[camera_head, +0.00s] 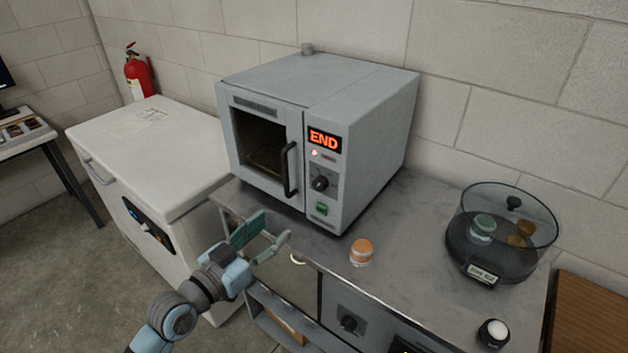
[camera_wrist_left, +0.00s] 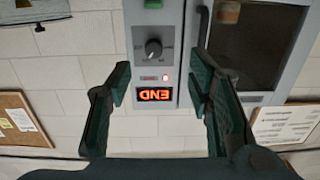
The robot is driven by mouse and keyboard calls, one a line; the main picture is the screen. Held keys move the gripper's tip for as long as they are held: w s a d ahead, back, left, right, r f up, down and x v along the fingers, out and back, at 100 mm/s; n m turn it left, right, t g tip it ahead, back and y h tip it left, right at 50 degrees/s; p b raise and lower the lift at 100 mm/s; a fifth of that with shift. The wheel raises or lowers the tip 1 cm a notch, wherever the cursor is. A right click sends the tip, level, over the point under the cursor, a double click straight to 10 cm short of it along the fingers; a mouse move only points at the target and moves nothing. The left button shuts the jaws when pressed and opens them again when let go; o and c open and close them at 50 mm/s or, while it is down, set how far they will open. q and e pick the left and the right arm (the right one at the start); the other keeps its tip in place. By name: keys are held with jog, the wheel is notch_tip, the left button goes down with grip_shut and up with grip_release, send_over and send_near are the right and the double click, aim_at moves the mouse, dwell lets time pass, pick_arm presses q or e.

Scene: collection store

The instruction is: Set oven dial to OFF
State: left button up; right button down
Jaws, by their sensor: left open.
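The grey oven (camera_head: 318,135) stands on the grey counter, with a dark window and black door handle on its front. Its black dial (camera_head: 319,183) is on the right panel, below a lit red "END" display (camera_head: 323,140) and a small lit lamp. My left gripper (camera_head: 268,238) is open and empty, in front of and below the oven's door, apart from it. In the left wrist view the picture is upside down; the dial (camera_wrist_left: 153,47) and display (camera_wrist_left: 156,94) appear between the open fingers (camera_wrist_left: 160,95). The dial's exact setting is too small to read. My right gripper is not in view.
An orange-lidded jar (camera_head: 361,252) stands on the counter (camera_head: 410,235) right of my left gripper. A clear-lidded round desiccator (camera_head: 500,232) holding jars stands farther right. A white chest (camera_head: 150,150) is left of the oven. A green button (camera_head: 321,209) sits under the dial.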

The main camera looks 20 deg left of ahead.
aim_at(317, 187)
pick_arm(q)
jog(key=shift+h, duration=0.4)
jog(key=x, duration=0.4)
jog(key=r+x, duration=0.1)
jog(key=x, duration=0.4)
jog(key=r+b+x, duration=0.1)
jog(key=x, duration=0.4)
jog(key=shift+d, duration=0.4)
grip_shut()
